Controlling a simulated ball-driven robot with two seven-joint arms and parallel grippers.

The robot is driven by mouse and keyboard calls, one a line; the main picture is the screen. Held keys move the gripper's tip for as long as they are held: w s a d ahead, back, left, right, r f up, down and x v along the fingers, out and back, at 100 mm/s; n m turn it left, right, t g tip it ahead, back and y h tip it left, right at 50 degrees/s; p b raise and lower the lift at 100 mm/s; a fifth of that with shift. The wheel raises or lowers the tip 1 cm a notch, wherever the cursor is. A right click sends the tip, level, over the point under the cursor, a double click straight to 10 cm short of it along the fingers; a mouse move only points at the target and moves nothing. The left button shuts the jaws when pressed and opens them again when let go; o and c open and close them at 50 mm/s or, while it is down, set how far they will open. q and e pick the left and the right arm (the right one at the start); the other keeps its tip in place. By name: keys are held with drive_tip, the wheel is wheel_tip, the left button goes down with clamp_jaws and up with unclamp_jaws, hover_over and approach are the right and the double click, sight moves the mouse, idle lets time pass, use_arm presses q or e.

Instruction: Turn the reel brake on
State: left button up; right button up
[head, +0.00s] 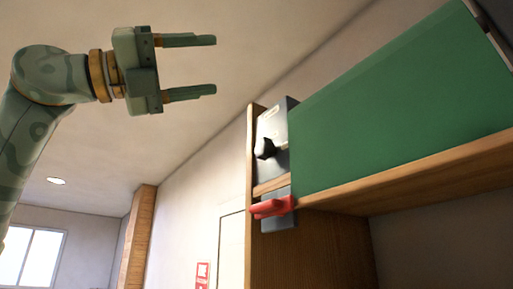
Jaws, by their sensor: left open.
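My left gripper (214,65) is in the upper left of the head view. Its two fingers point right, spread apart with nothing between them. A red lever-like handle (271,207) sits on a grey mount (278,222) at the wooden unit's left edge, to the right of and lower in the picture than the gripper. Above it, a black knob (266,149) sticks out from a grey metal plate (272,124). I cannot tell which of these is the reel brake. The gripper appears apart from both. My right gripper is not in view.
A large green panel (400,105) stands above the wooden shelf edge (420,172), right of the knob. The wooden unit's side (310,250) drops below. A wooden post (138,235), a window (30,255) and a red sign (202,275) lie beyond. Space around the gripper looks open.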

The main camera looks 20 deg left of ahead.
use_arm(q)
drive_tip(key=s+f+n+t+y, duration=0.1)
drive_tip(key=s+n+t+y, duration=0.1)
drive_tip(key=n+t+y, duration=0.15)
drive_tip(key=n+y, duration=0.6)
approach(260, 147)
drive_tip(key=shift+t, duration=0.45)
drive_tip(key=p+x, duration=0.4)
drive_tip(key=x, duration=0.3)
drive_tip(key=shift+w+d+f+p, duration=0.15)
drive_tip(key=shift+d+f+p, duration=0.1)
drive_tip(key=shift+p, duration=0.1)
drive_tip(key=shift+w+d, duration=0.35)
drive_tip(key=shift+w, duration=0.15)
drive_tip(key=shift+w+f, duration=0.1)
drive_tip(key=shift+w, duration=0.15)
drive_tip(key=shift+c, duration=0.2)
drive_tip(key=shift+d, duration=0.1)
drive_tip(key=c, duration=0.9)
